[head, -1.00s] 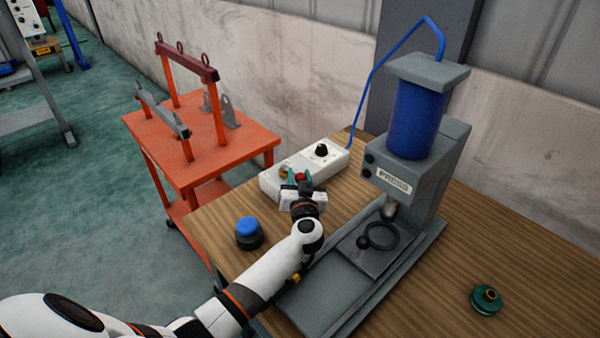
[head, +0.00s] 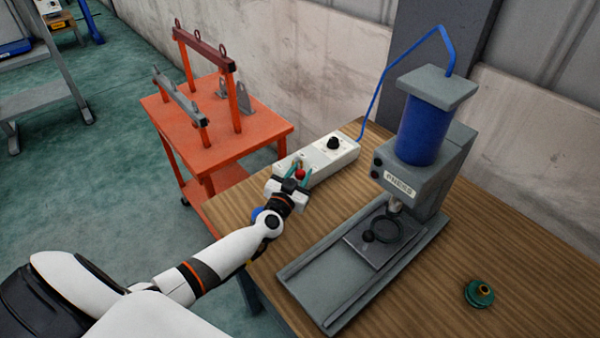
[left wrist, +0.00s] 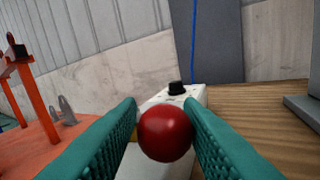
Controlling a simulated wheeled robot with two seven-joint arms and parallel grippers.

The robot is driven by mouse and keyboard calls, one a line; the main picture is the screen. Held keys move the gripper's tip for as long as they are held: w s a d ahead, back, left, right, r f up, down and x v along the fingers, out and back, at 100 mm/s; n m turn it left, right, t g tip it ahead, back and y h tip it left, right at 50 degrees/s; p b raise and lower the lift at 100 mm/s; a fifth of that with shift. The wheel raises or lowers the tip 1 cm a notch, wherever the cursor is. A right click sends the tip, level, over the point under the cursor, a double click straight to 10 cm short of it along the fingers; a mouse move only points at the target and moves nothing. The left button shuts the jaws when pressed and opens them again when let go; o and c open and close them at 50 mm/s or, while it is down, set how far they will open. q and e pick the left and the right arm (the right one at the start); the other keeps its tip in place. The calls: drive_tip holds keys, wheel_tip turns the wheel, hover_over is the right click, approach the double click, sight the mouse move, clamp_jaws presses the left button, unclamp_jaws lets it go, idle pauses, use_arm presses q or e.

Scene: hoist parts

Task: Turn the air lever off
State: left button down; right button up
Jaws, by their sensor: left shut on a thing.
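The air lever ends in a red ball knob (head: 300,174) at the near end of a white control box (head: 345,158) on the wooden table. In the left wrist view the red knob (left wrist: 166,132) sits between the green fingers of my left gripper (left wrist: 165,128). In the head view my left gripper (head: 294,180) is shut on the knob. The lever's shaft is hidden behind the knob and fingers. A black dial (head: 334,143) stands on the far part of the box. My right gripper is not in view.
A grey press (head: 415,180) with a blue cylinder (head: 422,128) stands right of the box. A blue hose (head: 383,68) runs from the box to its top. A green round part (head: 479,293) lies at the right. An orange cart (head: 222,140) stands left of the table.

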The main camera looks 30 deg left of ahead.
use_arm(q)
drive_tip(key=shift+d, duration=0.45)
drive_tip(key=c, duration=1.4)
unclamp_jaws()
drive_tip(key=shift+o, duration=1.4)
drive_tip(key=shift+w+d+f, duration=0.1)
drive_tip(key=shift+w+d, duration=0.1)
drive_tip(key=shift+w, duration=0.05)
drive_tip(key=shift+s+a, duration=0.2)
drive_tip(key=shift+s, duration=0.05)
drive_tip(key=s, duration=0.3)
drive_tip(key=s+d, duration=0.1)
drive_tip(key=s, duration=0.3)
drive_tip(key=s+p, duration=0.1)
drive_tip(key=s, duration=0.3)
drive_tip(key=shift+s+d, duration=0.25)
drive_tip(key=shift+d, duration=0.1)
